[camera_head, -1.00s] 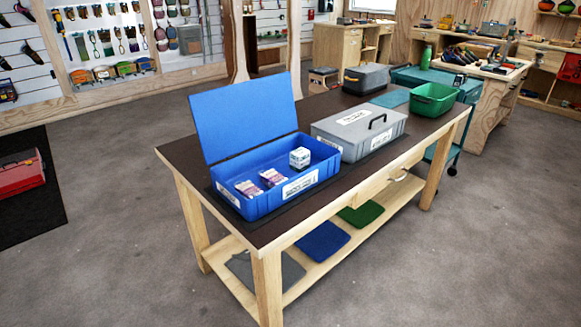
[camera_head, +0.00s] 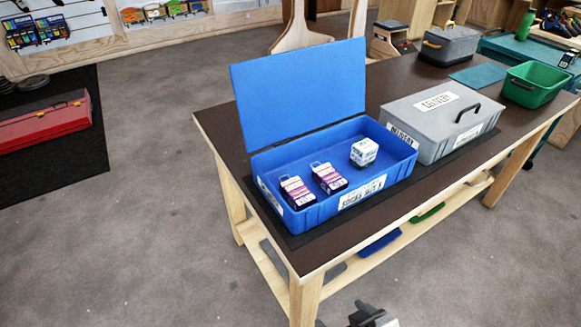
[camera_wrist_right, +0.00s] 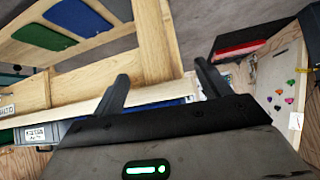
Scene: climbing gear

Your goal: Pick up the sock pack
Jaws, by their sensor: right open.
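Two purple-and-white packs with hanging loops, the left pack (camera_head: 297,192) and the right pack (camera_head: 329,178), sit in the open blue box (camera_head: 385,178). A white block-shaped pack (camera_head: 364,152) sits farther right inside it. Their labels are too small to read, so I cannot tell for certain which is the sock pack. My right gripper (camera_wrist_right: 162,72) is open and empty in the wrist view. In the head view only part of the right gripper (camera_head: 372,314) shows at the bottom edge, below and in front of the table, well away from the packs. My left gripper is not in view.
The blue box's raised lid (camera_head: 300,95) stands at its back. A closed grey case (camera_head: 440,120) is close on its right. A green bin (camera_head: 538,84) is farther right on the dark table (camera_head: 225,125). A red case (camera_head: 45,125) lies on the floor mat at left.

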